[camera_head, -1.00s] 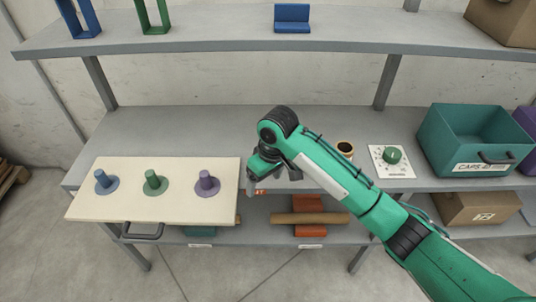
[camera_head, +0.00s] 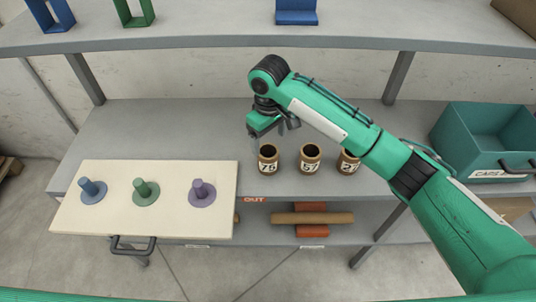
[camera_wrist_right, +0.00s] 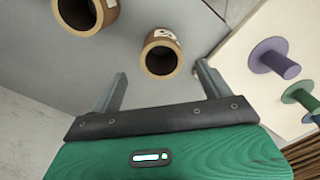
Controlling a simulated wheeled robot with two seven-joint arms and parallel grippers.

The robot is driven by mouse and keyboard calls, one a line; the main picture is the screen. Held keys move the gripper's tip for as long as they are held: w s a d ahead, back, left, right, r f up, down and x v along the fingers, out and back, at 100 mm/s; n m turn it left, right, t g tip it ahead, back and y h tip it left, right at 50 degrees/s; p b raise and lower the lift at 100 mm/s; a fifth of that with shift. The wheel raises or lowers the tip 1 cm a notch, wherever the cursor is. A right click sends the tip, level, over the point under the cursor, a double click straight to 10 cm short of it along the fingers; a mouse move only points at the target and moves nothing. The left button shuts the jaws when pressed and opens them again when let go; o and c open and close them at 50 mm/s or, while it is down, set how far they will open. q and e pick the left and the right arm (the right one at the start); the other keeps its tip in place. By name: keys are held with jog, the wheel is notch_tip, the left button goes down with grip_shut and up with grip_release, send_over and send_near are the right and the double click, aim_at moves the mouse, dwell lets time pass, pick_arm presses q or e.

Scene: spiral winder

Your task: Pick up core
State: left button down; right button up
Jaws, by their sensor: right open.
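Three brown cores stand upright in a row on the middle shelf: the left core (camera_head: 268,159), marked 75, the middle core (camera_head: 310,159), and the right core (camera_head: 347,161), partly hidden by my right arm. My right gripper (camera_head: 273,130) is open and empty, above and just behind the left core. In the right wrist view, the left core (camera_wrist_right: 161,54) appears ahead, between the lines of the open fingers (camera_wrist_right: 160,78), apart from both. A second core (camera_wrist_right: 86,14) is at the top left of that view. My left gripper is not in view.
A cream board (camera_head: 145,215) with blue (camera_head: 92,190), green (camera_head: 145,191) and purple (camera_head: 202,192) pegs lies left of the cores. A teal bin (camera_head: 485,145) stands at right. The upper shelf (camera_head: 200,38) runs behind. A brown roll (camera_head: 312,218) lies below.

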aim_at(268, 160)
notch_tip(268, 160, down, 5)
jog(key=shift+f+p, duration=0.1)
jog(key=shift+p, duration=0.2)
jog(key=shift+f+p, duration=0.35)
jog(key=shift+f, duration=2.05)
jog(key=c, duration=1)
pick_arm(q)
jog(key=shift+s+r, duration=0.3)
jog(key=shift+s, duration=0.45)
pick_arm(e)
jog(key=shift+c, duration=0.4)
